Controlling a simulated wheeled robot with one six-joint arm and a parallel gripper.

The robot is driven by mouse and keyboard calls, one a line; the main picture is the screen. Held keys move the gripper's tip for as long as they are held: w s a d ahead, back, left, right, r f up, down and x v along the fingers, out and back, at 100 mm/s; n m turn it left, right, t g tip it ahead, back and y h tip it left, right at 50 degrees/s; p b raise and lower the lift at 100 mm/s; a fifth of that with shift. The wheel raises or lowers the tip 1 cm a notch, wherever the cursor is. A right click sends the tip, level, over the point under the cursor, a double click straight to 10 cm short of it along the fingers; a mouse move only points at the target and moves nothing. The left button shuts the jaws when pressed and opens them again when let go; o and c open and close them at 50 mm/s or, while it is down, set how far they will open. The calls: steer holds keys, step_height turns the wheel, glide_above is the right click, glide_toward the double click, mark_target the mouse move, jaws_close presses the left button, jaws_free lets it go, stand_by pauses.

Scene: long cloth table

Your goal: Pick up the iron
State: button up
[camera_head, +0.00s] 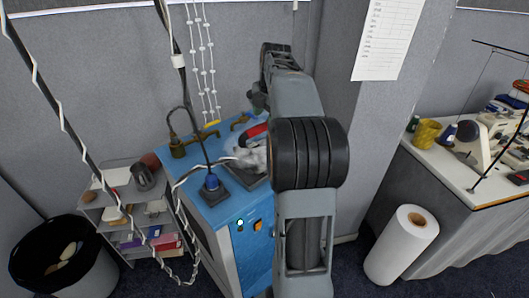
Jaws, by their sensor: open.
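The iron (254,131) rests on the blue-topped steam unit, with a red part and a greyish body showing. Its right side is hidden behind my arm. My gripper (258,103) shows only in small part, as a dark shape left of my arm, above and behind the iron in the picture. It is open and apart from the iron as far as I can see; its fingertips are hard to make out.
The blue steam unit (212,217) has brass fittings (178,148) and a hose on top. A shelf (118,205) and black bin (62,262) stand left. A white roll (401,245) and sewing table (452,172) stand right. A cable hangs at left.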

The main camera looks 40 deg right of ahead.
mark_target(264, 123)
steer(key=shift+w+a+f+p, duration=0.1)
steer(key=shift+w+f+p, duration=0.15)
steer(key=shift+f, duration=1)
steer(key=shift+w+a+f+p, duration=0.1)
steer(key=shift+w+f+p, duration=0.1)
steer(key=shift+f, duration=1.05)
steer(key=shift+c, duration=0.2)
